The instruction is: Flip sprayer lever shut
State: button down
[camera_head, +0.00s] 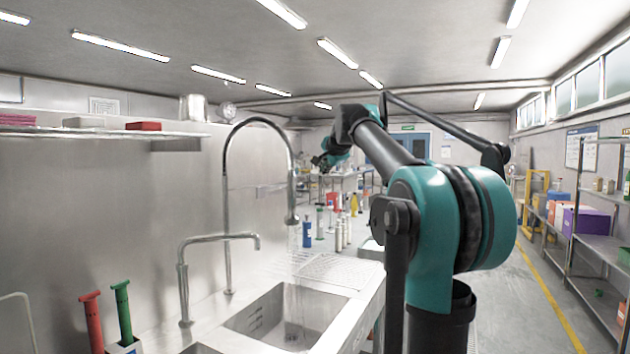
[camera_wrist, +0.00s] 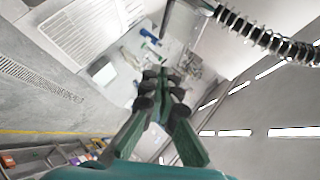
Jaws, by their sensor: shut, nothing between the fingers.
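The sprayer is a tall arched dark hose (camera_head: 232,150) over the sink, with its spray head (camera_head: 292,207) hanging on the right end. In the wrist view its coiled spring hose (camera_wrist: 265,35) crosses the upper right, and a grey metal part of it sits at the top edge. I cannot make out the lever in either view. My gripper (camera_wrist: 162,78) is shut and empty, its dark green fingers together in the middle of the wrist view. In the head view my gripper (camera_head: 325,161) shows small, just right of the hose arch, apart from the spray head in the picture.
A steel sink (camera_head: 290,315) with a ribbed drainboard (camera_head: 325,268) lies below. A lower bent faucet (camera_head: 183,280) stands left of the hose. Several bottles (camera_head: 307,232) stand behind the drainboard. A wall shelf (camera_head: 100,134) is at left. The aisle at right is clear.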

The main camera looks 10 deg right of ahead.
aim_at(302, 191)
jog(key=a+x, duration=0.2)
jog(key=x, duration=1)
jog(key=shift+s+a+f, duration=0.3)
jog(key=shift+f, duration=0.15)
jog(key=shift+f+m+g+y, duration=0.3)
jog(key=shift+f+m+g, duration=0.1)
jog(key=shift+g, duration=0.3)
notch_tip(302, 191, down, 2)
jog(key=g+y, duration=0.1)
jog(key=m+g, duration=0.1)
jog(key=g, duration=0.1)
jog(key=shift+s+a+f+m+y, duration=0.1)
jog(key=shift+s+f+m+y, duration=0.05)
jog(key=shift+f+m+y, duration=0.2)
jog(key=shift+r, duration=0.2)
